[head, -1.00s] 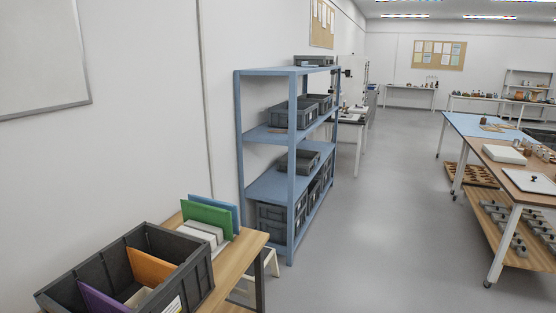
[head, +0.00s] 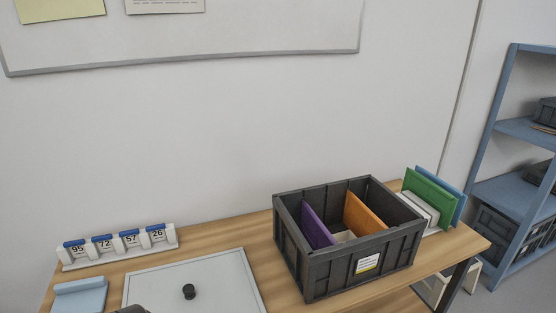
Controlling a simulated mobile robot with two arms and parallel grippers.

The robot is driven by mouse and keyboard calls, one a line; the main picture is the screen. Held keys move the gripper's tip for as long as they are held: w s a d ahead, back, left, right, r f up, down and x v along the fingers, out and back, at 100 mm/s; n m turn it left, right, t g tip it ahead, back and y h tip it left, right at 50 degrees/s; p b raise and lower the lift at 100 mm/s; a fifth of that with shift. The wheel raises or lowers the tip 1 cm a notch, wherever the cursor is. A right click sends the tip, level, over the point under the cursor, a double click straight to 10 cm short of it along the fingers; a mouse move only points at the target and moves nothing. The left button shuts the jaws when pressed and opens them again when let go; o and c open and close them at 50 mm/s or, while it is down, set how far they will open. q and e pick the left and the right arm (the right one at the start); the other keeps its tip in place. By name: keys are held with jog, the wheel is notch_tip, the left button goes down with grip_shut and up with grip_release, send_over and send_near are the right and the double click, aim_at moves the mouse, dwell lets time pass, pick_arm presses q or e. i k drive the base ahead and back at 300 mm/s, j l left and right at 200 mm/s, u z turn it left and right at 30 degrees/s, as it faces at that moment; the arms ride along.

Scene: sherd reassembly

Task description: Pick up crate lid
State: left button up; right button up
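A flat light-grey panel with a darker rim, which looks like the crate lid (head: 222,284), lies on the wooden table at the bottom of the head view. A black knob (head: 189,291) stands up near its middle. Its near edge is cut off by the picture. The open dark-grey crate (head: 333,262) stands to its right, with a purple divider and an orange divider inside and a label on its front. A small dark rounded shape at the bottom edge overlaps the panel; I cannot tell what it is. Neither gripper is recognisable in view.
A rack of numbered blue-topped tags (head: 120,252) and a light-blue block (head: 80,297) are left of the panel. Green and blue boards (head: 430,194) stand behind the crate's right end. A blue shelf (head: 500,130) is at the far right, and a wall is behind the table (head: 225,236).

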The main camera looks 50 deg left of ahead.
aim_at(224, 281)
jog(key=u, duration=2.25)
jog(key=z, duration=1.25)
jog(key=u, duration=1.25)
jog(key=i+l+u, duration=0.25)
jog(key=u, duration=0.25)
